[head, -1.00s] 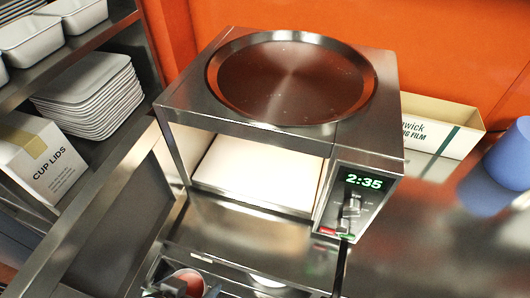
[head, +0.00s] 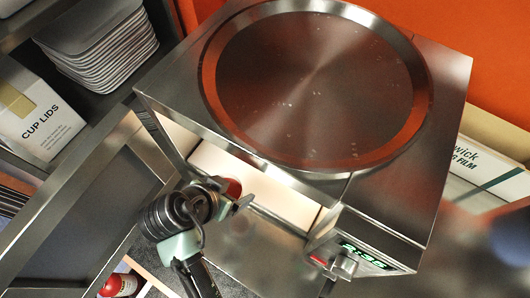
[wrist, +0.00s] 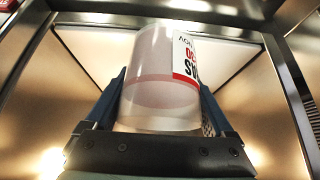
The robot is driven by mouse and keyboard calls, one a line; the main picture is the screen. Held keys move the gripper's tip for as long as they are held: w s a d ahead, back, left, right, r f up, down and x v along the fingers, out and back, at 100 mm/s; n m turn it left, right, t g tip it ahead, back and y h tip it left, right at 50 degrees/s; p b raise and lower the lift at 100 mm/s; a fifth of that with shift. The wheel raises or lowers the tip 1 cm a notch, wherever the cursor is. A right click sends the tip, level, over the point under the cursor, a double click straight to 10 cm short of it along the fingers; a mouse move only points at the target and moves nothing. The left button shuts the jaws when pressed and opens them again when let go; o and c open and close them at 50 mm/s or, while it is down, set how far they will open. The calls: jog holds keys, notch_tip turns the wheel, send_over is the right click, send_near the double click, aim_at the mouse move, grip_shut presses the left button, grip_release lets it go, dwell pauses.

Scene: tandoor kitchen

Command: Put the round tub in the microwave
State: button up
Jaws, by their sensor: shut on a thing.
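The round tub (wrist: 155,85) is whitish with a red-and-white label and fills the middle of the wrist view. My gripper (wrist: 165,100) is shut on it, a dark blue finger on each side. In the head view my gripper (head: 236,200) is at the front opening of the steel microwave (head: 420,150), and a small reddish part of the tub (head: 233,187) shows beside it under the top edge. The microwave's pale interior (head: 285,200) is partly visible. Its top hides most of the tub, and I cannot tell whether the tub touches the floor inside.
The open microwave door (head: 80,215) stands at the left. A large round steel tray (head: 310,85) lies on top of the microwave. A film box (head: 490,165) is at the right. Shelves with stacked trays (head: 100,45) and a cup lids box (head: 35,115) are at the left.

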jog(key=w+d+f, duration=0.1)
jog(key=w, duration=0.1)
jog(key=w+d+f+p, duration=0.1)
jog(key=w+d+f, duration=0.2)
jog(key=w, duration=0.2)
jog(key=shift+w+d+f, duration=0.1)
jog(key=shift+d+f, duration=0.05)
jog(key=shift+d, duration=0.25)
jog(key=shift+w+d+f+p, duration=0.35)
jog(key=shift+w+d+f, duration=0.15)
jog(key=shift+w+f, duration=0.15)
jog(key=shift+w+d+f, duration=0.15)
jog(key=shift+w+f, duration=0.2)
jog(key=shift+f, duration=0.2)
jog(key=o, duration=1.4)
jog(key=shift+s, duration=0.1)
jog(key=shift+r, duration=0.15)
